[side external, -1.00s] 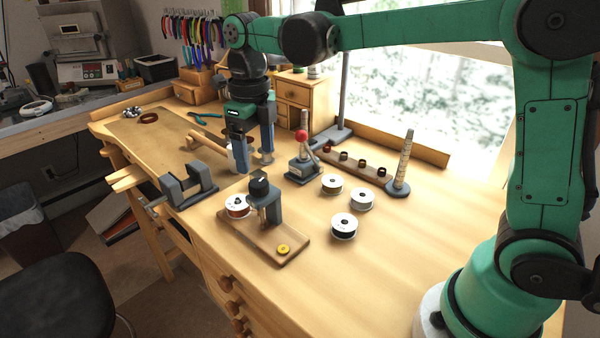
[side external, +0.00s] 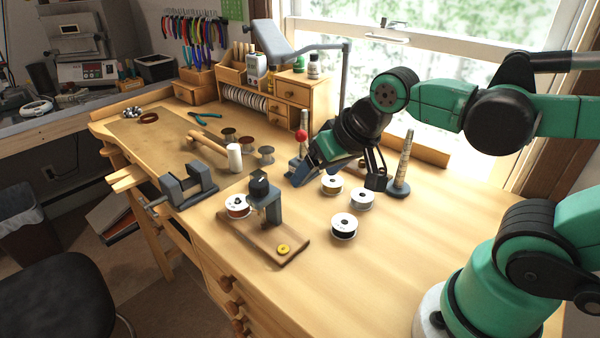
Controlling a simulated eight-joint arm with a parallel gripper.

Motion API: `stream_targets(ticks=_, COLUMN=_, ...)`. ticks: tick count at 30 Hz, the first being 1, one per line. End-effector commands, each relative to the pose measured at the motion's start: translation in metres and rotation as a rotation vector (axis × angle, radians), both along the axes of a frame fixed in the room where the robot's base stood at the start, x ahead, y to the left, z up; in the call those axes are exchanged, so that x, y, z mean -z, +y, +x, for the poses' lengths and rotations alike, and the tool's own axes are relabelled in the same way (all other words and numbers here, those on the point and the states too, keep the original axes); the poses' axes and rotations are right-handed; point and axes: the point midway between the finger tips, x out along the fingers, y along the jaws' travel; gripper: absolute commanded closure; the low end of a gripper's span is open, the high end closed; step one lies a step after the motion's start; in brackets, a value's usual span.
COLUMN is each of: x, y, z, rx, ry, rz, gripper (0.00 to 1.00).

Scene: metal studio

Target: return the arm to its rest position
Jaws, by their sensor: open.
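My gripper (side external: 311,166) is raised over the right half of the bench, on my folded green and black arm.
White-flanged spools (side external: 344,226) lie below and in front of my gripper. A ring cone (side external: 400,170) stands to its right. A wooden stand with a dark post (side external: 268,203) is front left. A drawer cabinet (side external: 302,100) and window are behind. The front right bench is clear.

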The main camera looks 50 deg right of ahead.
Motion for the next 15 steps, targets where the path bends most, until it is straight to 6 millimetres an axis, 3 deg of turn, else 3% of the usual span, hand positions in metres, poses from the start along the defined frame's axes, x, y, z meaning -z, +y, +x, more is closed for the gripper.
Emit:
stream_targets(ticks=6, x=0.0067, y=-0.0024, z=-0.0063, rx=-0.182, ry=-0.046, rz=-0.129, gripper=0.25)
stream_targets(ticks=15, x=0.0067, y=-0.0023, z=-0.0063, rx=-0.19, ry=-0.047, rz=-0.135, gripper=0.25)
